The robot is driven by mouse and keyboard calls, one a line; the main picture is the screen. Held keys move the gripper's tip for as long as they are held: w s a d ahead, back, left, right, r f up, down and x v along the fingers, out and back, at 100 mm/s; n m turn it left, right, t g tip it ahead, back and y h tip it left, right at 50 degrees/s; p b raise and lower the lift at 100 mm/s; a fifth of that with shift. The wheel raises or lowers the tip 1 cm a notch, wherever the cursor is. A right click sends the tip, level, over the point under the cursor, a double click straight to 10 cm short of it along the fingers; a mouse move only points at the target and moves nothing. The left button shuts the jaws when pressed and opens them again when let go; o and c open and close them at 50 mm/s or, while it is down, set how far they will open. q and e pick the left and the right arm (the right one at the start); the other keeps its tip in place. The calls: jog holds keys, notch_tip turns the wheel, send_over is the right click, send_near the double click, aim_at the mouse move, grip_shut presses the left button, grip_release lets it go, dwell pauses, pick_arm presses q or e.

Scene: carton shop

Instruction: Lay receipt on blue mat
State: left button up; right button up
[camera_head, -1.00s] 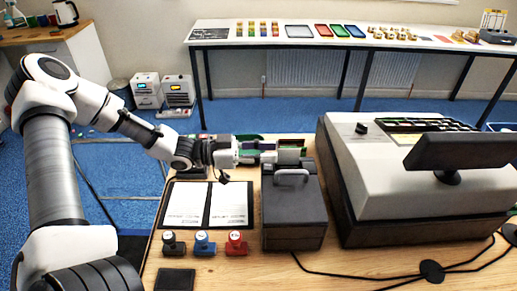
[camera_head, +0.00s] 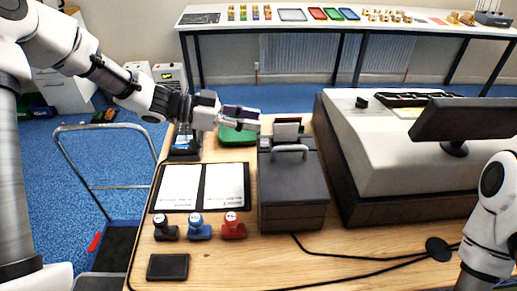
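A small upright white piece (camera_head: 286,129), possibly the receipt, stands at the back of a black box with a grey handle (camera_head: 292,200). I cannot tell for sure that it is the receipt. My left gripper (camera_head: 256,117) points right, a little left of this piece and above a green item (camera_head: 238,135). It looks apart from the piece; whether its fingers are open or shut is unclear. A flat blue rectangle (camera_head: 349,14), possibly the blue mat, lies on the far table. My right arm shows at the right edge; its gripper is out of view.
An open folder with white pages (camera_head: 204,187) lies on the wooden desk. Black, blue and red stamps (camera_head: 198,228) and a black pad (camera_head: 168,267) are in front. A large register with a screen (camera_head: 400,150) fills the right. Cables cross the front.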

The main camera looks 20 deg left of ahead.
aim_at(287, 131)
pick_arm(q)
jog(key=shift+m, duration=0.4)
jog(key=x, duration=0.6)
jog(key=s+f+p+x, duration=0.1)
jog(key=x, duration=0.2)
jog(key=shift+d, duration=0.25)
jog(key=shift+a, duration=0.15)
jog(key=c, duration=0.4)
grip_shut()
